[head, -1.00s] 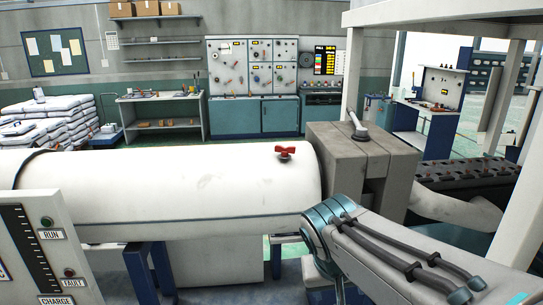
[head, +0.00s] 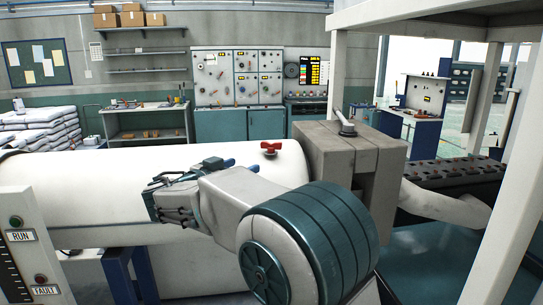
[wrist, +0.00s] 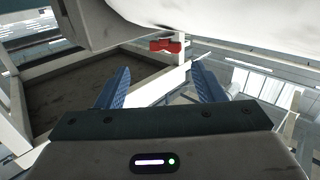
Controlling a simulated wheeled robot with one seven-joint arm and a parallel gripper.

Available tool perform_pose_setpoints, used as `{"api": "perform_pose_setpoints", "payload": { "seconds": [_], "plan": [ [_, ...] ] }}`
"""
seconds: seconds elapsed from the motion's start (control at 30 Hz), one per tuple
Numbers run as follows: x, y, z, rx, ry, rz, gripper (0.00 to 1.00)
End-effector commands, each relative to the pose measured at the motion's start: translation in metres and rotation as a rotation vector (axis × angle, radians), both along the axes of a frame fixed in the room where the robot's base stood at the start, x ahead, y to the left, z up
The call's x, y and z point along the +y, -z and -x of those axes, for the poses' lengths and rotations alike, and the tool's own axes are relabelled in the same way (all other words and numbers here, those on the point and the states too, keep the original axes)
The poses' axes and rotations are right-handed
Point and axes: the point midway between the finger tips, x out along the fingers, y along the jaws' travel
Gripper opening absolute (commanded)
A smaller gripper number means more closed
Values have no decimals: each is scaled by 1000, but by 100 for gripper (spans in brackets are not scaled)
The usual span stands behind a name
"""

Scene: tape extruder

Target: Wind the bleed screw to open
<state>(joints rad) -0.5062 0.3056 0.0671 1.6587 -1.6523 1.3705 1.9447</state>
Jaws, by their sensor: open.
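The bleed screw is a red winged knob (head: 271,148) on top of the white barrel (head: 255,164), near the barrel's right end. My gripper (head: 217,162) is over the barrel, left of the screw in the head view and apart from it; my arm hides part of the barrel. In the wrist view my gripper (wrist: 160,78) is open, with two blue fingers spread and nothing between them. The red screw (wrist: 166,46) shows beyond the fingertips there, roughly centred between them.
A grey block (head: 325,165) with a lever (head: 347,125) on top stands right of the screw. A control panel (head: 18,245) is at the front left. White frame posts (head: 490,190) stand on the right. Space above the barrel is clear.

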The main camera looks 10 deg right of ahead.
Motion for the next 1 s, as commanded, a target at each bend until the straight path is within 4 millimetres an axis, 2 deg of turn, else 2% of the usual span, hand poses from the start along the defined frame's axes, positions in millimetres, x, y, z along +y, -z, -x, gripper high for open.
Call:
{"api": "perform_pose_setpoints", "payload": {
  "seconds": [0.07, 0.17, 0.27, 0.7, 1.0],
  "plan": [
    [6, -1, -4, -25, -10, 1, 62],
    [3, -4, -9, -37, -11, 0, 62],
    [-7, -5, -19, -35, -9, 0, 62],
    [-70, -5, -82, -30, -8, 1, 62],
    [-88, -3, -101, -32, -11, -1, 62]
  ]
}}
